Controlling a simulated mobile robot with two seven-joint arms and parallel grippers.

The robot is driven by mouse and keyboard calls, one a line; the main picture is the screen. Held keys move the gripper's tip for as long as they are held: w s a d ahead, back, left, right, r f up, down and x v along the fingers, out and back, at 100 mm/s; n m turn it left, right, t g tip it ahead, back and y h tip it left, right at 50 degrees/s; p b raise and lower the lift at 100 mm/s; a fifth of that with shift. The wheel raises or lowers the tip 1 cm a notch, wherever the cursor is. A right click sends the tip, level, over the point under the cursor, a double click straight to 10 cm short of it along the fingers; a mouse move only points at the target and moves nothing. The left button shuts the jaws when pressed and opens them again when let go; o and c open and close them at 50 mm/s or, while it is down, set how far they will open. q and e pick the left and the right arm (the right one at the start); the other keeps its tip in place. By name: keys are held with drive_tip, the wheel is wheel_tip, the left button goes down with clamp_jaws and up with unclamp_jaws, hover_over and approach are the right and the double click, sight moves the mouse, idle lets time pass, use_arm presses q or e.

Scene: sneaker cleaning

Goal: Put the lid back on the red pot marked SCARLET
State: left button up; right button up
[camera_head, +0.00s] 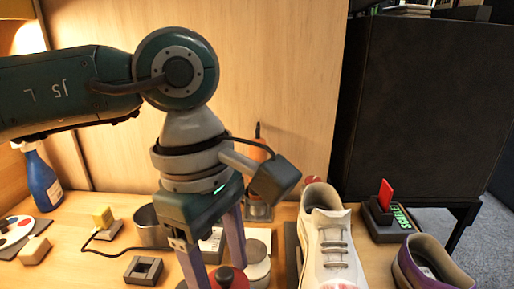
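My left gripper (216,270) points down over the table with its two fingers spread apart. A red round thing with a small dark red knob (225,273) shows between and below the fingers. It is partly hidden by them and cut by the bottom edge, and I cannot tell whether it is the pot or its lid. No SCARLET marking is readable on it. Right beside it stand pale round pots or lids (257,272), partly covered by the right finger. My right gripper is not in view.
A white sneaker (331,245) and a purple shoe (425,265) lie to the right. Beyond them is a black block (385,228) with a red upright piece and green lettering.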

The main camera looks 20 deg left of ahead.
use_arm(q)
drive_tip(key=shift+m, duration=0.9)
drive_tip(key=s+d+f+b, duration=0.1)
drive_tip(key=f, duration=0.1)
drive_tip(key=s+d+f, duration=0.1)
drive_tip(key=f, duration=0.1)
drive_tip(key=s+d+f+b, duration=0.1)
drive_tip(key=f, duration=0.1)
drive_tip(key=shift+b, duration=0.35)
drive_tip(key=shift+f+b, duration=0.7)
drive_tip(key=shift+f, duration=0.05)
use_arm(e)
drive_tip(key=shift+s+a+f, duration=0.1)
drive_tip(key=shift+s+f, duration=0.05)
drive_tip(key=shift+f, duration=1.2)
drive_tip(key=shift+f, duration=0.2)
use_arm(q)
drive_tip(key=shift+f+b, duration=0.1)
drive_tip(key=shift+b, duration=0.6)
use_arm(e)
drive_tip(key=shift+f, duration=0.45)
use_arm(q)
drive_tip(key=o, duration=1.4)
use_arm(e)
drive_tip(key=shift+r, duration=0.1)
